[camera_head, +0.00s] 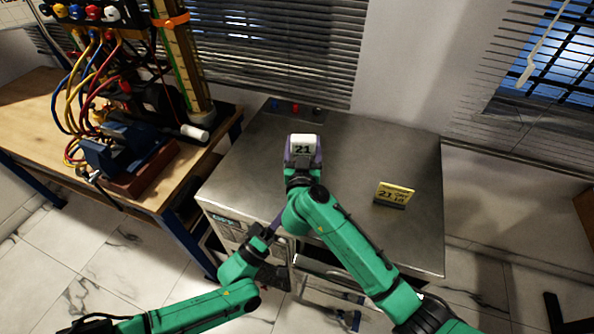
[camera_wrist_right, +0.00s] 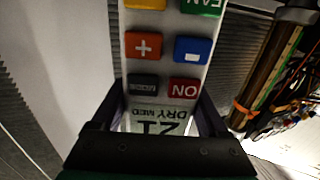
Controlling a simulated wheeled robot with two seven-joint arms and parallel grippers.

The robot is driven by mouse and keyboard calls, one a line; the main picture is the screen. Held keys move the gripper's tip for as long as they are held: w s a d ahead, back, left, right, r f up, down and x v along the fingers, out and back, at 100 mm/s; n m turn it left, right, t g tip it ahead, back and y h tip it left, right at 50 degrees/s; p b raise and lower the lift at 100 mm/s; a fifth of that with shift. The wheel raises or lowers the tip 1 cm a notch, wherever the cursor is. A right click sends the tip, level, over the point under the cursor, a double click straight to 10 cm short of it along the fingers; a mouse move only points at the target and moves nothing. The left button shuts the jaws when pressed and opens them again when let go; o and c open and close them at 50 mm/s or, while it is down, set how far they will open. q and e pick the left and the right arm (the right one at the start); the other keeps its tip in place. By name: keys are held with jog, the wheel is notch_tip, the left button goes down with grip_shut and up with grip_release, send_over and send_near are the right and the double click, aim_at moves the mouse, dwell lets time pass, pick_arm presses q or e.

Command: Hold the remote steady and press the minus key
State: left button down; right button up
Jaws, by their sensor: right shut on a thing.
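The remote (camera_head: 303,147) is held up over the metal counter, its display showing 21. In the right wrist view the remote (camera_wrist_right: 166,62) appears upside down, with "21 DRY MED" on its display. The blue key (camera_wrist_right: 192,50) with a short white mark, seemingly minus, sits beside the orange plus key (camera_wrist_right: 143,46). Nothing touches the visible keys. My right gripper (camera_wrist_right: 160,112) is shut on the remote's display end, one finger on each side. My left gripper (camera_head: 278,223) is low in front of the counter, apart from the remote, its fingertips partly hidden by my right arm.
A yellow card (camera_head: 394,194) with printed numbers stands on the counter (camera_head: 350,150), right of the remote. Small coloured knobs (camera_head: 295,107) are at the counter's back. A wooden bench (camera_head: 35,110) at left carries a gauge rig with hoses (camera_head: 85,95).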

pick_arm(q)
jog(key=shift+s, duration=0.2)
pick_arm(e)
jog(key=o, duration=1.4)
jog(key=shift+s, duration=0.1)
jog(key=s, duration=1.1)
jog(key=shift+s, duration=0.4)
